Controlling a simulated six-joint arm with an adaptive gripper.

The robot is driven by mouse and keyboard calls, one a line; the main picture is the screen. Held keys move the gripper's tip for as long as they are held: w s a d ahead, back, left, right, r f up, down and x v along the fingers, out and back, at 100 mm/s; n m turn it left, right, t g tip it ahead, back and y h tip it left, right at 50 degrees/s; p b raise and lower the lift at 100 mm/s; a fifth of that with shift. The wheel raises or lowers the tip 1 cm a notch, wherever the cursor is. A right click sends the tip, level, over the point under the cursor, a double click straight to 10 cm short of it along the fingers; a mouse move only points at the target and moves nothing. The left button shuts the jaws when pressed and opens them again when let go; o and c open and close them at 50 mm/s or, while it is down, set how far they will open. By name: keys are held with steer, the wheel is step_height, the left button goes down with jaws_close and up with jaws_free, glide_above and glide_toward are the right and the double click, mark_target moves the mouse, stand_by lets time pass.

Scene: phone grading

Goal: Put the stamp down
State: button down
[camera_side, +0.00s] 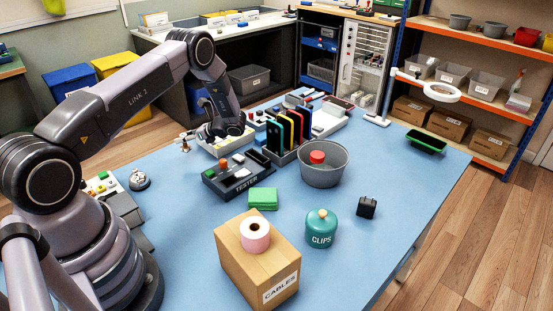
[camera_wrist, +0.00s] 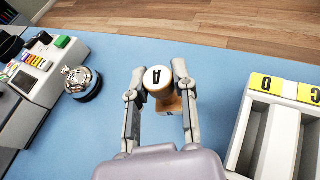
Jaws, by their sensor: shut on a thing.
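The stamp (camera_wrist: 158,82) has a round wooden handle with a white top marked with a black "A". In the wrist view it sits between the two fingers of my gripper (camera_wrist: 157,88), which is shut on it. A piece of its brown base shows below the handle. In the side view, my gripper (camera_side: 187,138) and the small stamp (camera_side: 184,147) are at the far left edge of the blue table (camera_side: 340,205). I cannot tell whether the base touches the table.
A silver bell (camera_wrist: 82,82) and a device with coloured keys (camera_wrist: 38,68) are left in the wrist view. A white compartment tray (camera_wrist: 266,132) with yellow letter labels is at right. Blue surface between them is clear. The tester (camera_side: 238,180) stands nearer in the side view.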

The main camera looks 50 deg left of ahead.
mark_target(188, 146)
steer(key=shift+w+f, duration=0.1)
steer(key=shift+f, duration=1.55)
steer(key=shift+f, duration=0.1)
steer(key=c, duration=0.9)
jaws_free()
